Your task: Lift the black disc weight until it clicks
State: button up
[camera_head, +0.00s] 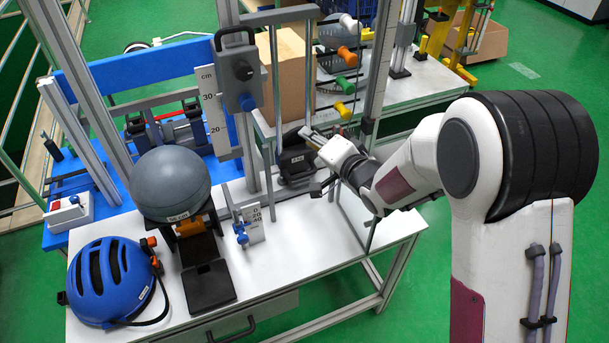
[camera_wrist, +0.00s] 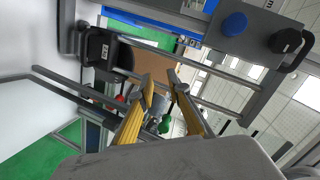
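The black weight (camera_head: 296,163) with a small white label sits low between the upright rods of the drop tower, near the white bench top. In the wrist view, the black weight (camera_wrist: 99,50) shows at the upper left, beside the rails and apart from my fingers. My gripper (camera_head: 312,136) is at the right side of the weight, close to its upper part; whether it touches cannot be told in the head view. In the wrist view, my gripper (camera_wrist: 160,78) has two yellow fingers with a gap between the tips, and nothing is held there.
A grey release box (camera_head: 240,75) with a blue knob is on the tower above the weight. A grey ball (camera_head: 171,183) on a stand and a blue helmet (camera_head: 110,280) are on the bench at left. Coloured-handled tools (camera_head: 346,56) hang behind. The bench front right is clear.

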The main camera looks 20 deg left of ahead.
jog(key=a+f+m, duration=0.3)
jog(key=f, duration=0.8)
jog(key=m+t, duration=0.2)
jog(key=m, duration=0.2)
send_near(305, 176)
jog(key=shift+w+a+f+h, duration=0.15)
jog(key=shift+w+a+h, duration=0.15)
jog(key=shift+w+a, duration=0.75)
jog(key=shift+w+a, duration=0.1)
jog(key=shift+x, duration=3.75)
grip_shut()
